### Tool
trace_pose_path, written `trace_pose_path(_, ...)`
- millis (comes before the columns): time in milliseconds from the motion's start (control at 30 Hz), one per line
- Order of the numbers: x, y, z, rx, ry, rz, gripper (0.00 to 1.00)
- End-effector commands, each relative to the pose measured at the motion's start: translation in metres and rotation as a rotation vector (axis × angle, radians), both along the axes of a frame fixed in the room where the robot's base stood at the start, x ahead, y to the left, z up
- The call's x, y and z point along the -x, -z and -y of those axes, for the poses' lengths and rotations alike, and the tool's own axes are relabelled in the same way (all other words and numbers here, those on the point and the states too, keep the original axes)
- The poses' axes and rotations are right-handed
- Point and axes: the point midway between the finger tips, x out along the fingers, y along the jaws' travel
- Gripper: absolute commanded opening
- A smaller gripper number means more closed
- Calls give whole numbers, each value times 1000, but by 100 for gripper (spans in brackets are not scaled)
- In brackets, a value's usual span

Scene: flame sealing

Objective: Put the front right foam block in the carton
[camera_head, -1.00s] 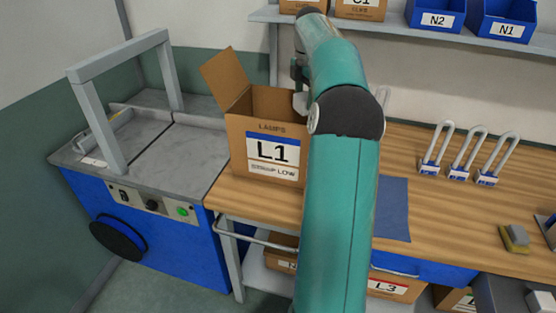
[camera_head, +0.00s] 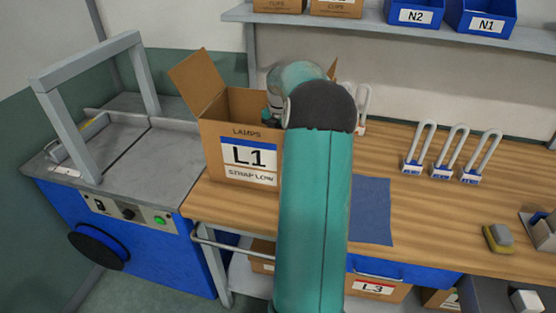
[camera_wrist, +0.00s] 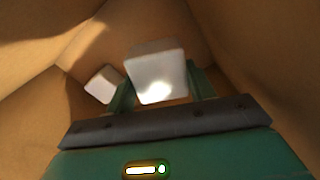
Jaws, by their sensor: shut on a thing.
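The carton (camera_head: 212,137), brown and labelled L1, stands open on the bench with a flap up at its left. My gripper (camera_wrist: 160,92) is inside the carton in the wrist view, its green fingers shut on a white foam block (camera_wrist: 157,68). A second white block (camera_wrist: 103,84) lies deeper in the carton, to the left of the held one. Brown carton walls (camera_wrist: 265,60) surround the gripper. In the head view my arm covers the carton's right part, and the gripper and held block are hidden.
A blue mat (camera_head: 370,210) lies right of the carton. Several padlock-like shackles (camera_head: 441,160) stand farther right, near a yellow-grey sponge-like block (camera_head: 498,238). A white block (camera_head: 527,301) shows at the lower right. A strapping machine (camera_head: 125,185) stands left. A shelf (camera_head: 400,28) with bins runs above.

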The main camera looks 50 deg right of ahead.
Motion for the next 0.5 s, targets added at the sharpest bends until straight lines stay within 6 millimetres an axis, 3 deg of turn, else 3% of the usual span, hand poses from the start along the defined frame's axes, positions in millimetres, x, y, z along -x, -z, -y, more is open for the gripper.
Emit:
trace_pose_path(100,0,25,0,-2,-2,-2,29)
trace_pose_path(333,-2,45,1,0,-3,0,29)
trace_pose_path(500,-2,72,2,-2,-4,-2,29)
